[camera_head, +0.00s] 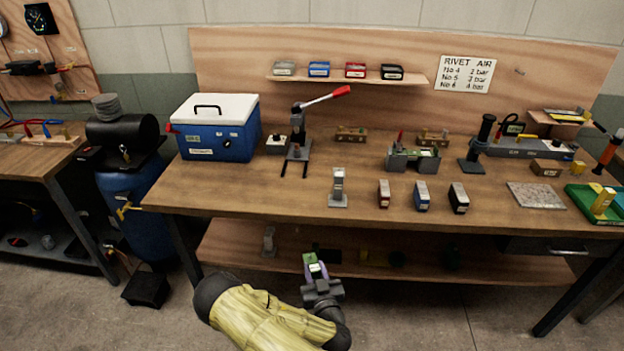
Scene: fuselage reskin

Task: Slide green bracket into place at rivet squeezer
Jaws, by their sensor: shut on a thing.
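My gripper (316,274) is in front of the bench's front edge, low in the picture. It is shut on a small green piece with a pale label, which looks like the green bracket (312,259). Purple finger pads show beside it. The bracket is apart from the bench. A lever tool with a red-tipped handle, which looks like the rivet squeezer (298,135), stands at the back left of the bench top. Two dark rails reach forward from its base. My gripper is well in front of it. The bracket's underside is hidden.
On the bench (260,190), a grey upright stand (338,190) stands between my gripper and the tool, slightly right. Three small labelled blocks (421,195) are to its right. A blue cooler (215,128) stands left of the tool. The front left of the bench top is clear.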

